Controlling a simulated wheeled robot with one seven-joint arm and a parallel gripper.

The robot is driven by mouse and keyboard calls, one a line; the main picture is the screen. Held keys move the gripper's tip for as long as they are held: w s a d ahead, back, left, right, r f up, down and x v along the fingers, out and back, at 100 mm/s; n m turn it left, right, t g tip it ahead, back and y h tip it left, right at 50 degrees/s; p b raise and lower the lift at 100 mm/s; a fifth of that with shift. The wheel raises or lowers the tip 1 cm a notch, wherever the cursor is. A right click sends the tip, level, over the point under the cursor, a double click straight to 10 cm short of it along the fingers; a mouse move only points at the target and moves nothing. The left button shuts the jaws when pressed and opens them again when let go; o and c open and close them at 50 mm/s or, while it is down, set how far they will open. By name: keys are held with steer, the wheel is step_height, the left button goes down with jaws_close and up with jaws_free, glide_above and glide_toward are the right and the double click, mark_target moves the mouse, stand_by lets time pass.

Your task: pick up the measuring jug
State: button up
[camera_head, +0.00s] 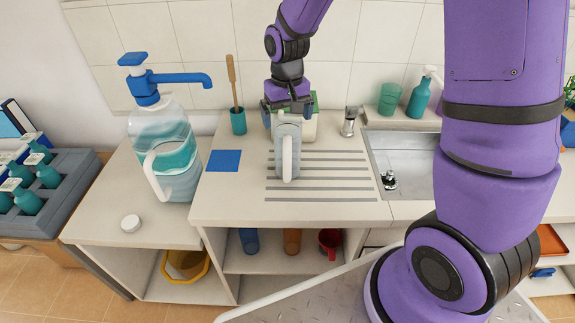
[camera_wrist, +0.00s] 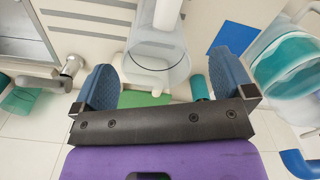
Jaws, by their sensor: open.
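The measuring jug (camera_head: 279,148) is clear grey with a pale handle facing the front. It stands upright on the grooved drainboard of the counter. In the wrist view the jug (camera_wrist: 150,52) shows its round open rim, with the handle pointing away at the top. My gripper (camera_head: 288,108) is at the jug's top from behind, pointing down. In the wrist view my gripper (camera_wrist: 163,66) is open, one blue finger on each side of the jug's near rim. A gap shows between each finger and the jug. The exact height of the fingertips against the rim is unclear.
A green-and-white box (camera_head: 304,124) stands just behind the jug. A large pump dispenser (camera_head: 163,140) stands left; the sink (camera_head: 405,165) lies right. The drainboard's front is clear.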

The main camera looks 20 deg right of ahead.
mark_target(289, 132)
steer(key=shift+d+f, duration=0.15)
steer(key=shift+f, duration=1.3)
steer(key=shift+d+f, duration=0.15)
steer(key=shift+f, duration=1.25)
steer(key=shift+c, duration=0.5)
steer(key=c, duration=1.1)
steer(key=shift+c, duration=0.2)
steer(key=shift+r, duration=0.15)
